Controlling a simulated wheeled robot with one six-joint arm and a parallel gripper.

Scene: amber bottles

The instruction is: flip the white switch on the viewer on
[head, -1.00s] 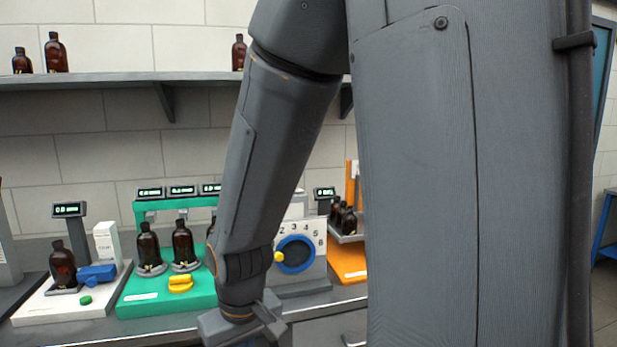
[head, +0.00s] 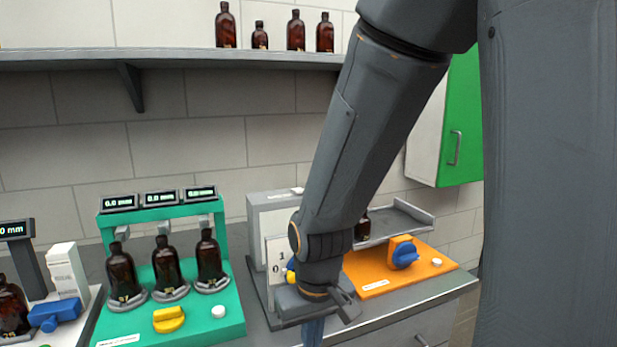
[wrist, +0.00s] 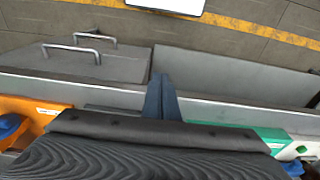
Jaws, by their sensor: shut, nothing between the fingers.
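My gripper (head: 313,332) is shut and empty, pointing down in front of the counter edge. In the wrist view its blue fingers (wrist: 160,97) are together over the counter edge. A grey box-shaped device (head: 270,203) with a numbered white panel (head: 277,258) and a yellow knob (head: 291,277) stands behind my forearm, which hides much of it. It may be the viewer, but I cannot tell for sure. A small white piece (head: 297,190) sits on its top; I cannot tell whether it is a switch.
To the left, a green stand (head: 219,331) holds amber bottles, a yellow knob and a white button (head: 218,311). Drawer handles (wrist: 86,40) stick out below the counter.

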